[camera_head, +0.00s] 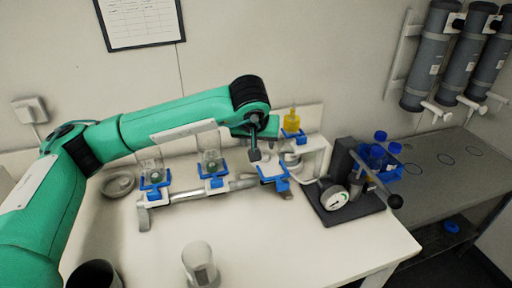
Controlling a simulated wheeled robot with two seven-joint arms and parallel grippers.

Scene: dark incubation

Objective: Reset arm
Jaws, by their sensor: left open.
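My left arm (165,130), green with black joints, reaches in from the left across the back of the white table. Its gripper (255,152) is small in the picture and points down near the right part of a rack on the table. It is open, and nothing shows held in it. My right gripper is not in view.
A rack with blue holders (155,178) and small flasks stands along the table (320,250). A yellow bottle (291,121) stands behind it. A dark stand device (345,195), blue-capped bottles (378,150) and a pale cup (200,265) are nearby. The table's front right is clear.

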